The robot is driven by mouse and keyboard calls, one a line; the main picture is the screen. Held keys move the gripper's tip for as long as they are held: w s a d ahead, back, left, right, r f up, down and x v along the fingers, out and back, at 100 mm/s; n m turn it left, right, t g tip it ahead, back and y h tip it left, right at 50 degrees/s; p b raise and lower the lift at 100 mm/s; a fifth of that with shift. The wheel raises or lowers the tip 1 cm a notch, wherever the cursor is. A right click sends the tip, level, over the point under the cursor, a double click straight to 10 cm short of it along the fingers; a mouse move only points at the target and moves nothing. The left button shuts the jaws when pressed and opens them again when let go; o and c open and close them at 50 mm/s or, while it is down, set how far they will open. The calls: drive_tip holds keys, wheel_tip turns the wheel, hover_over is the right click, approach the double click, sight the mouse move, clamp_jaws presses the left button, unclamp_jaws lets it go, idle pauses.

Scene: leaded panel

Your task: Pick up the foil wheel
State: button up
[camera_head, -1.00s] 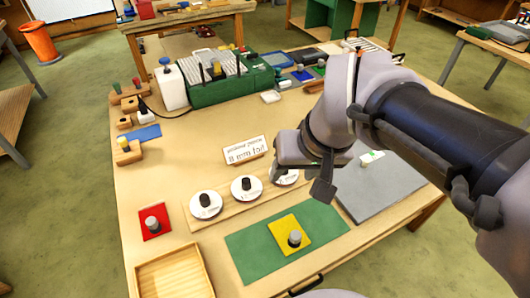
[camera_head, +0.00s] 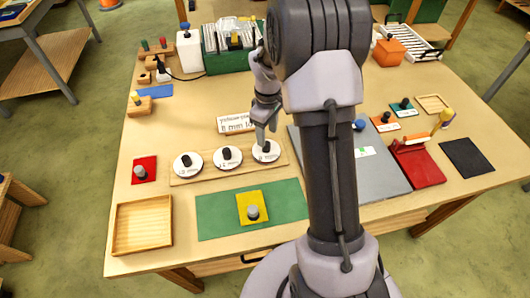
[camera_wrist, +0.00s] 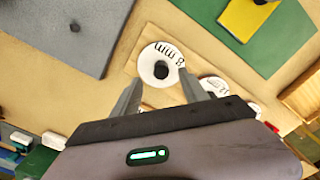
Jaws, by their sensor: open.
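Three white foil wheels with black knobs sit in a row on a wooden strip (camera_head: 207,170): a left one (camera_head: 180,171), a middle one (camera_head: 222,163) and a right one (camera_head: 258,157). My gripper (camera_head: 264,138) is open and points down over the right wheel, partly covering it. In the wrist view a wheel marked 8 mm (camera_wrist: 148,57) lies ahead of the two open fingers (camera_wrist: 159,78), with its black knob between their tips in the picture. I cannot tell how far above it they are. The sign (camera_head: 235,123) behind the strip reads about yellow piece, 8 mm foil.
A green mat (camera_head: 215,216) with a yellow piece (camera_head: 246,200) lies in front. A red piece (camera_head: 138,163) and wooden tray (camera_head: 143,226) are at left. A grey board (camera_head: 384,180) and red block (camera_head: 419,168) are at right. A green rack (camera_head: 215,62) stands behind.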

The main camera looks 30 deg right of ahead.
sight(267, 144)
wheel_tip(267, 144, down, 6)
drive_tip(key=shift+r+b, duration=0.1)
drive_tip(key=shift+b, duration=0.9)
drive_tip(key=shift+s, duration=0.1)
drive_tip(key=shift+c, duration=0.2)
clamp_jaws()
drive_tip(key=shift+r, duration=0.1)
wheel_tip(267, 144, up, 10)
drive_tip(key=p, duration=0.3)
